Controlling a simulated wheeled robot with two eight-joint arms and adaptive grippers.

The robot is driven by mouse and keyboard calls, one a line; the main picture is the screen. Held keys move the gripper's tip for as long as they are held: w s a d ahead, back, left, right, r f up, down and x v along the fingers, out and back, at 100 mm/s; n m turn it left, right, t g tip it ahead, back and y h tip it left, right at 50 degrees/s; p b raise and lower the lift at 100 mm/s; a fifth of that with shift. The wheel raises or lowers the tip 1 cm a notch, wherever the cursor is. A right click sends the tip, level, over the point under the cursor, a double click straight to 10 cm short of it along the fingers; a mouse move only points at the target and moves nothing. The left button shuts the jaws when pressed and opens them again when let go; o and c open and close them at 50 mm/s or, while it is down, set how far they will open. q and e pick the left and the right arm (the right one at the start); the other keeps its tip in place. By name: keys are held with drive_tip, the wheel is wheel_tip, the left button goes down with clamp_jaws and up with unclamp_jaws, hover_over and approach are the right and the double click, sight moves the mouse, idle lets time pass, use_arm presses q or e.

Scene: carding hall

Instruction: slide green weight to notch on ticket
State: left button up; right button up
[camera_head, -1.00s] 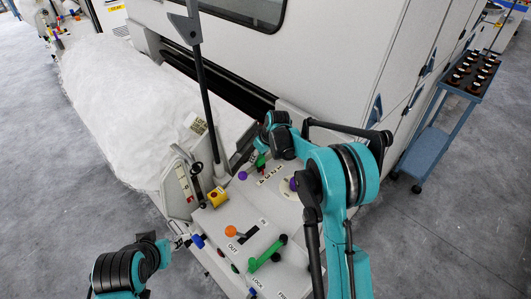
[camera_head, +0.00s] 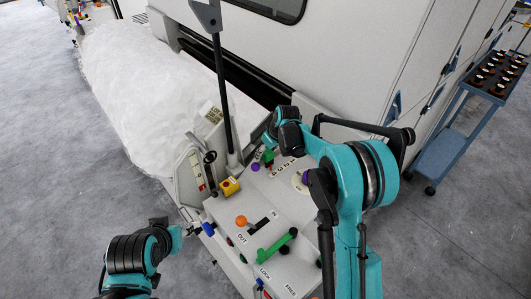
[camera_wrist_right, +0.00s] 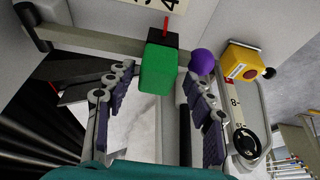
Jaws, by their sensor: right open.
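The green weight (camera_wrist_right: 158,69) is a green block on a dark slider with a red pointer, on a grey beam in the right wrist view. It also shows small in the head view (camera_head: 268,156). My right gripper (camera_wrist_right: 158,92) is open, its two fingers on either side of the block's line, with clear gaps and no contact visible. A pale numbered strip (camera_wrist_right: 150,4) lies beyond the beam, showing a 4. A small printed card (camera_head: 213,114), perhaps the ticket, stands left of the black post; its marks are unreadable. My left gripper (camera_head: 190,231) is near a blue knob; its fingers are too small to judge.
A purple ball (camera_wrist_right: 202,62) sits close right of the green weight. A yellow box with a red button (camera_wrist_right: 242,64) stands farther right. The panel carries an orange knob (camera_head: 241,220) and a green lever (camera_head: 278,245). A blue trolley (camera_head: 440,155) stands at right.

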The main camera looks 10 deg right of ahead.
drive_tip(key=v, duration=1.1)
drive_tip(key=shift+s+r, duration=0.2)
drive_tip(key=s+d+r+m+t+h+b, duration=0.1)
drive_tip(key=s+d+m+b, duration=0.1)
drive_tip(key=s, duration=0.5)
drive_tip(key=s+d+r+m+t+b, duration=0.1)
drive_tip(key=s+b, duration=0.1)
drive_tip(key=s, duration=0.6)
drive_tip(key=s+d+f+m+b, duration=0.1)
drive_tip(key=s+f, duration=0.3)
drive_tip(key=s, duration=0.4)
drive_tip(key=s+d+f+m+t+h+b, duration=0.1)
drive_tip(key=s+f, duration=0.3)
drive_tip(key=s, duration=0.4)
drive_tip(key=shift+d+m+t+b, duration=0.3)
drive_tip(key=shift+d+m+b, duration=0.15)
drive_tip(key=shift+d+m, duration=0.4)
drive_tip(key=shift+a, duration=0.1)
